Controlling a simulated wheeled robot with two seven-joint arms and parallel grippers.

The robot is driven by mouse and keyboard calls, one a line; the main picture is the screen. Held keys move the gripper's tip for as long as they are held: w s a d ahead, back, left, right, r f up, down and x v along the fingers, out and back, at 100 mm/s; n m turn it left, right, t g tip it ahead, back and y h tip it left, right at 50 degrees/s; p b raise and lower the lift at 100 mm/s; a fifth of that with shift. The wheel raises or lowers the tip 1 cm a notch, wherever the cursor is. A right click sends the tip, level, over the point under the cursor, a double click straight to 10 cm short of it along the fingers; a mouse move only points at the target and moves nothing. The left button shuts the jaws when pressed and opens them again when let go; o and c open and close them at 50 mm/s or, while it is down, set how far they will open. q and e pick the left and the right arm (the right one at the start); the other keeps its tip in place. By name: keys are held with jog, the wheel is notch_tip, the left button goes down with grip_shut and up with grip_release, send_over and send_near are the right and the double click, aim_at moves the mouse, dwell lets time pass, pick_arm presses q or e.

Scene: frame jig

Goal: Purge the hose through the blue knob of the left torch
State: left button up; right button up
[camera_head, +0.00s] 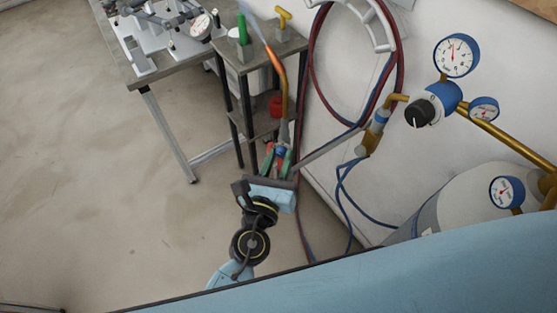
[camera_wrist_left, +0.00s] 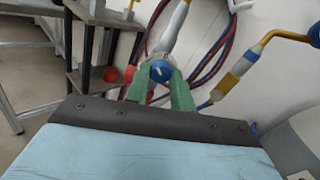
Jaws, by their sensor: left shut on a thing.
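The torch has a brass neck (camera_head: 284,105) that rises from my left gripper in the head view. A streak, orange below and pale blue above, runs up from the neck; I cannot tell for certain whether it is flame. The blue knob (camera_head: 281,150) sits low on the torch, and the wrist view shows its round face (camera_wrist_left: 160,70) with a white mark. My left gripper (camera_head: 278,158) is shut on the blue knob, with a green finger on each side, as in the wrist view (camera_wrist_left: 159,86). The fingers partly hide the torch's lower body. My right gripper is not in view.
A small shelf stand (camera_head: 259,60) with a red can (camera_head: 275,106) stands just behind the torch. Red and blue hoses (camera_head: 311,75) hang on the wall. A regulator (camera_head: 433,104) with gauges and a cylinder (camera_head: 458,205) stand to the right. Floor at left is clear.

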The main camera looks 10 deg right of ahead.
pick_arm(q)
jog(key=shift+f+n+t+b, duration=0.1)
jog(key=shift+n+t+b, duration=0.2)
jog(key=shift+n+b, duration=1.55)
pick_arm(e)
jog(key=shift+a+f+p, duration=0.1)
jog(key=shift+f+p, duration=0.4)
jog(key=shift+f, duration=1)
pick_arm(q)
jog(key=shift+n, duration=0.65)
jog(key=o, duration=1)
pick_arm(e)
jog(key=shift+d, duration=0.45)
pick_arm(q)
jog(key=shift+b+v, duration=1.3)
jog(key=shift+v, duration=5.4)
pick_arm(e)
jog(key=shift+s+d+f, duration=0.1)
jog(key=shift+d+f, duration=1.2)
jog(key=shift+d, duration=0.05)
